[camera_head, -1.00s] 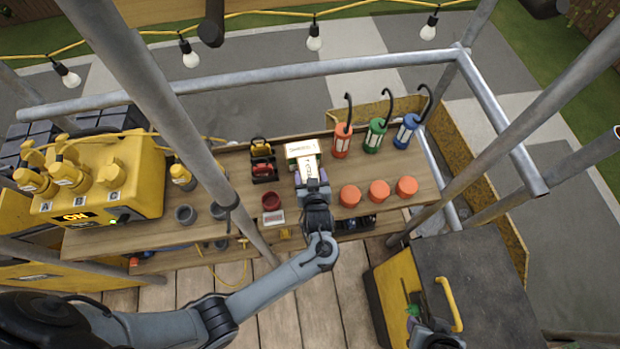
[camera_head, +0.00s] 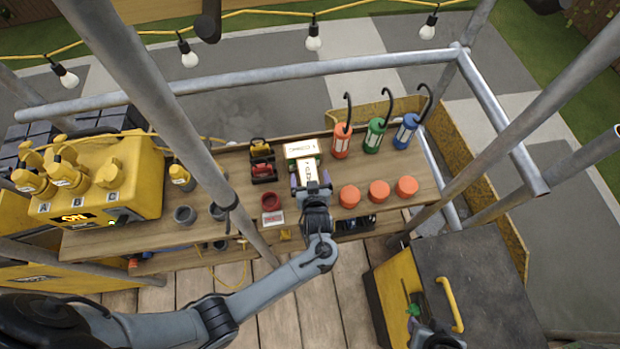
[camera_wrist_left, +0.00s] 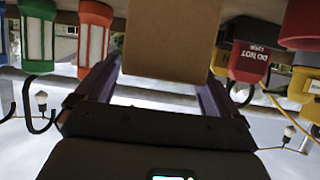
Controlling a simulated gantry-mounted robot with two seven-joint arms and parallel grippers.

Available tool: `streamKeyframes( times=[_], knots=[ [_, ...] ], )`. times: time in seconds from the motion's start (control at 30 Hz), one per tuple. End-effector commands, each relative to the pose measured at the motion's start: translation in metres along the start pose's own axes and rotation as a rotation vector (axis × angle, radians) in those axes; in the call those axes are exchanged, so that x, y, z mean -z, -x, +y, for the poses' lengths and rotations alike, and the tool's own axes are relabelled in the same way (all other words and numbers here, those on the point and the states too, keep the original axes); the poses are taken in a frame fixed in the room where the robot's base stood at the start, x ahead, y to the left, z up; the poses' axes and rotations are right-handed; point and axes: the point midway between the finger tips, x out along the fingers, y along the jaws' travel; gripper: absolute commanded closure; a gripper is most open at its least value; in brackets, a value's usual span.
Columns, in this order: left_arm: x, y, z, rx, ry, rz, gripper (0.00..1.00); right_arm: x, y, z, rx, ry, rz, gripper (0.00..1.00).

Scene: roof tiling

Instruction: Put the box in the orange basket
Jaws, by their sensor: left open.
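A small box (camera_head: 299,149) with white, printed faces stands on the wooden shelf between a toy-like red and black item and the orange lantern. In the left wrist view a plain brown cardboard face of a box (camera_wrist_left: 172,38) fills the space between the fingers. My left gripper (camera_head: 311,181) is open, with its purple-grey fingers on either side of the box's near end; whether they touch it I cannot tell. The same fingers show in the left wrist view (camera_wrist_left: 157,85). My right gripper (camera_head: 436,338) is only partly in view at the bottom edge. I cannot make out an orange basket.
Orange, green (camera_head: 376,134) and blue lanterns stand right of the box. Several orange round lids (camera_head: 379,191) lie in front of them. A red cup (camera_head: 271,200) and a yellow power unit (camera_head: 100,185) are left. Metal scaffold poles (camera_head: 300,70) cross around the shelf.

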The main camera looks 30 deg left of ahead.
Motion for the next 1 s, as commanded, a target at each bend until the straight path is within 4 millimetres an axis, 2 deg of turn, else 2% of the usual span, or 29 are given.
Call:
streamKeyframes(
  times=[0.17, 0.6, 0.8, 1.0],
  knots=[
    [0.003, 0.006, 0.0, -0.001, 0.001, 0.0, 0.04, 0.001, 0.003, -0.001, 0.003, -0.004, 0.001, 0.57],
    [0.002, 0.064, 0.0, -0.001, 0.002, -0.001, 0.04, 0.003, 0.007, -0.001, 0.005, -0.006, 0.003, 0.57],
    [0.003, 0.075, 0.0, 0.001, 0.0, 0.0, 0.04, 0.003, 0.008, 0.0, 0.002, -0.003, 0.002, 0.57],
    [0.003, 0.076, 0.0, 0.001, -0.001, 0.0, 0.04, 0.003, 0.007, 0.001, -0.003, 0.004, 0.001, 0.57]
  ],
)
